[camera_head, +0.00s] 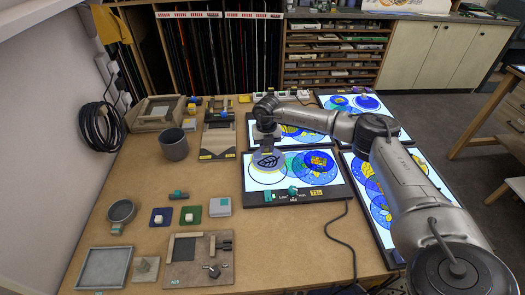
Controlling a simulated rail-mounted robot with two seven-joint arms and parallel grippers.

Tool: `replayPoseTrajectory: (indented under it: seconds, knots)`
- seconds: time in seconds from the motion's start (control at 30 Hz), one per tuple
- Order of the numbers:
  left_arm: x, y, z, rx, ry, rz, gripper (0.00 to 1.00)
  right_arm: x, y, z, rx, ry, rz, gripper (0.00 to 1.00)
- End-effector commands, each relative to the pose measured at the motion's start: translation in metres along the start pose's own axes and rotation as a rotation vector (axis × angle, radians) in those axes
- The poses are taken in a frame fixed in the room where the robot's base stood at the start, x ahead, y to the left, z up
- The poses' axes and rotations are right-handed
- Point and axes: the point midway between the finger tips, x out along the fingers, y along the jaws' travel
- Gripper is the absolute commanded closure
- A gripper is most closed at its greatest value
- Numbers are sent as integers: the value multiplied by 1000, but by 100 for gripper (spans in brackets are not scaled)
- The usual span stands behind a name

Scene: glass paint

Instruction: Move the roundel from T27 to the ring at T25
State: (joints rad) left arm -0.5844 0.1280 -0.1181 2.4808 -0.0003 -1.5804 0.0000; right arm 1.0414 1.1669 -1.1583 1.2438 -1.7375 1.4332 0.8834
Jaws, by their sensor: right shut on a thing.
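My right gripper (267,150) points down over the left part of the near light panel (248,199), whose yellow label (316,192) seems to read T25. It is shut on a pale roundel with a dark leaf drawing (267,162), which appears at or just above the panel. A dark ring outline (267,184) shows on the panel around and below the roundel; I cannot tell whether they touch. The gripper hides the roundel's far edge. The label T27 cannot be made out. My left gripper is out of view.
Blue and yellow patterned discs (318,163) lie on the same panel, right of the roundel. More lit panels stand behind and to the right, partly under my right arm. A grey cup (174,145), a small pan (122,211) and a grey tray (103,268) stand left.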

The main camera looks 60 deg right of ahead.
Motion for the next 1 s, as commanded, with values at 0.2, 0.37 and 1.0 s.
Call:
replayPoseTrajectory:
  seconds: [0.2, 0.37, 1.0]
  knots:
    - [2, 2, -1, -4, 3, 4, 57, 2, 2, 5, -71, 0, 1, 100]
    - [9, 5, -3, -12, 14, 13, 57, 10, 1, 5, -82, 1, 1, 100]
    - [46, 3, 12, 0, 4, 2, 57, 48, 1, 4, -80, 1, 1, 100]
